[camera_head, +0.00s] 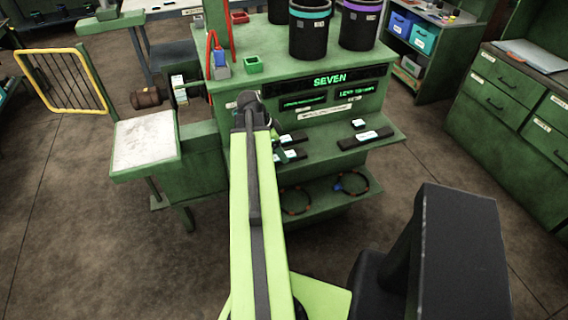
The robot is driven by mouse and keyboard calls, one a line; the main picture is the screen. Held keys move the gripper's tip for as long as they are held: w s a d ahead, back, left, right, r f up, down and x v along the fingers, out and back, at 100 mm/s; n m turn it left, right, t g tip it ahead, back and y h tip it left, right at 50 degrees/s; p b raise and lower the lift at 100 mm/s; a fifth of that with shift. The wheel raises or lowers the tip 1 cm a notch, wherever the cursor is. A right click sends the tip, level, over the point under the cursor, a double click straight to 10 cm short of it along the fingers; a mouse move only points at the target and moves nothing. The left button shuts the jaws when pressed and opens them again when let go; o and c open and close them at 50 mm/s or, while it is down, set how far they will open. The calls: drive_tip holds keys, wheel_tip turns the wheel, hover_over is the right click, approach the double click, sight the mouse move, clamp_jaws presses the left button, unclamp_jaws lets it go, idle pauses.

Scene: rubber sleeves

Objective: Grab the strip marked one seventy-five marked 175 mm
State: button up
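Several short black strips with white labels lie on the green shelf (338,155) of the workstation. One strip (366,138) lies towards the right of the shelf. Others, including this strip (292,139) and this one (291,155), lie at the left, close beside my arm. The label print is too small to read, so I cannot tell which strip is marked 175 mm. My gripper (250,103) is at the far end of my green arm, in front of the workstation's upper left part. Its fingers are not clear, and my arm hides the left part of the shelf.
Two black buckets (310,35) (358,28) stand on the workstation top, above a display reading SEVEN (329,79). Cable loops (351,184) lie on the lower shelf. A side table (145,140) stands left, and drawers (510,115) stand right. Floor between is clear.

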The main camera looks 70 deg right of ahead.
drive_tip(key=b+x, duration=0.1)
drive_tip(key=x, duration=0.2)
drive_tip(key=shift+f+b, duration=0.15)
drive_tip(key=shift+b, duration=0.25)
drive_tip(key=shift+c, duration=0.5)
clamp_jaws()
drive_tip(key=shift+r, duration=0.25)
